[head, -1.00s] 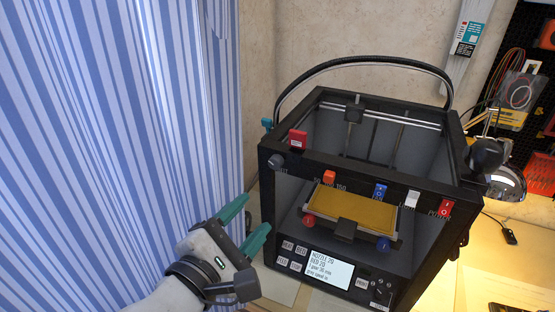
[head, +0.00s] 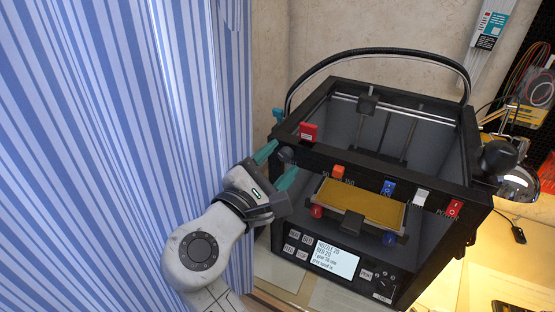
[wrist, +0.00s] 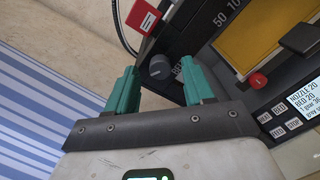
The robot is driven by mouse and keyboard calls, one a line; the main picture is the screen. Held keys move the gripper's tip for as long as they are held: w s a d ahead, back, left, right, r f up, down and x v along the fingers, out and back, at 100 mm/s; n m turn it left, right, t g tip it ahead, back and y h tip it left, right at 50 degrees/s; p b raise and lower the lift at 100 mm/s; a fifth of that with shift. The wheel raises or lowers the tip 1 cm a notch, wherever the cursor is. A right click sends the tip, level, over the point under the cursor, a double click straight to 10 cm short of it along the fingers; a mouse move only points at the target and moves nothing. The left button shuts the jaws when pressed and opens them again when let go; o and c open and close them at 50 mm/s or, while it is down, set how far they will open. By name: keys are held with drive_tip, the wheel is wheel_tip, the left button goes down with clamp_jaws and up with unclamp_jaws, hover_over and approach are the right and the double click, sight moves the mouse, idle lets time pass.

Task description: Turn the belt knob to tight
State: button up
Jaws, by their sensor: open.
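The belt knob is a dark grey round knob (head: 287,155) at the upper left of the black printer's (head: 385,158) front frame. In the wrist view the knob (wrist: 159,67) shows between and beyond my two green fingertips, with part of its label beside it. My gripper (head: 281,163) is open and empty, with one finger to each side of the knob in the picture. It also shows in the wrist view (wrist: 160,84). I see no finger touching the knob, and the exact gap in depth is unclear.
A yellow bed (head: 360,201) and a screen (head: 336,259) are lower down. A striped blue curtain (head: 120,130) hangs close on the left.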

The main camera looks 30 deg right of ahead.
drive_tip(key=shift+d, duration=0.1)
drive_tip(key=shift+c, duration=0.3)
clamp_jaws()
